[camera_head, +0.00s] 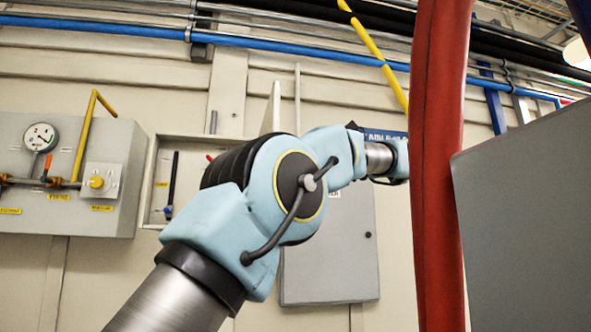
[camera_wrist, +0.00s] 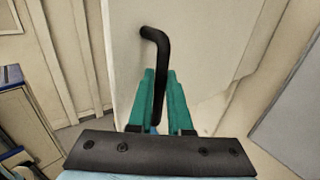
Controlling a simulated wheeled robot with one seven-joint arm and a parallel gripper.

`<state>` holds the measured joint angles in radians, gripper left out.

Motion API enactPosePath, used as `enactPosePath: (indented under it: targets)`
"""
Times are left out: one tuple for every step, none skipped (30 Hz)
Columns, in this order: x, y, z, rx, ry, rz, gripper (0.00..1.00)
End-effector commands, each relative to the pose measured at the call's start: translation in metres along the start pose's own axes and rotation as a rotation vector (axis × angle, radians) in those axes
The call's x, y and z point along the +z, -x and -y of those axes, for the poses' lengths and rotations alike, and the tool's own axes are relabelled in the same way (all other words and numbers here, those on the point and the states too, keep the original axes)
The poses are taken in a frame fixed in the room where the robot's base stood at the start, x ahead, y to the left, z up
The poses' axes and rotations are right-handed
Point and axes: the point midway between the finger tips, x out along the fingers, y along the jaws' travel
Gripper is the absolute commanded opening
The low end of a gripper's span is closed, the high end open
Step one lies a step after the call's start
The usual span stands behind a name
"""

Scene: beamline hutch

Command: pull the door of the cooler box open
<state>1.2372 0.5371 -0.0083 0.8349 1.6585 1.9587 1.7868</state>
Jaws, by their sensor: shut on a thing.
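In the wrist view, a black bar handle (camera_wrist: 155,42) with a bent upper end stands out from a pale, flat door panel (camera_wrist: 120,45). My gripper (camera_wrist: 160,73) has its two teal fingers on either side of the handle's bar and is shut on it. The lower part of the handle is partly hidden between the fingers. I cannot tell from this close view how far the door stands open. In the head view my gripper and the handle are hidden behind a red upright pipe.
In the head view the red pipe (camera_head: 437,180) stands close in front of my arm's end. A large grey panel (camera_head: 528,215) fills the right side. A grey wall cabinet (camera_head: 330,245) and a gauge box (camera_head: 60,210) are behind. A blue-topped unit (camera_wrist: 22,110) is at left in the wrist view.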

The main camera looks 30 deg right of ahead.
Motion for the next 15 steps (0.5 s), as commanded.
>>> enactPosePath:
  targets:
    - [-0.0054,-0.0019,0.0041,-0.002,-0.011,-0.001,0.00]
    - [-0.0055,-0.0019,0.0041,-0.002,-0.011,-0.001,0.00]
    - [-0.0055,-0.0019,0.0041,-0.002,-0.011,-0.002,0.00]
    - [-0.0055,-0.0019,0.0041,-0.002,-0.011,-0.002,0.00]
    - [-0.0055,-0.0019,0.0041,-0.002,-0.011,-0.002,0.00]
    - [-0.0054,-0.0019,0.0041,-0.002,-0.011,-0.001,0.22]
    - [-0.0052,-0.0018,0.0039,-0.002,-0.011,-0.001,0.25]
    - [-0.0049,-0.0017,0.0036,-0.002,-0.010,-0.001,0.28]
    - [-0.0044,-0.0015,0.0033,-0.002,-0.009,-0.001,0.33]
    - [-0.0041,-0.0014,0.0030,-0.002,-0.008,-0.001,0.36]
    - [-0.0037,-0.0012,0.0027,-0.002,-0.007,-0.001,0.40]
    - [-0.0033,-0.0011,0.0024,-0.002,-0.007,-0.001,0.44]
    - [-0.0030,-0.0010,0.0022,-0.002,-0.006,-0.001,0.47]
    - [-0.0028,-0.0009,0.0020,-0.002,-0.006,-0.001,0.47]
    - [-0.0025,-0.0008,0.0018,-0.002,-0.005,-0.001,0.47]
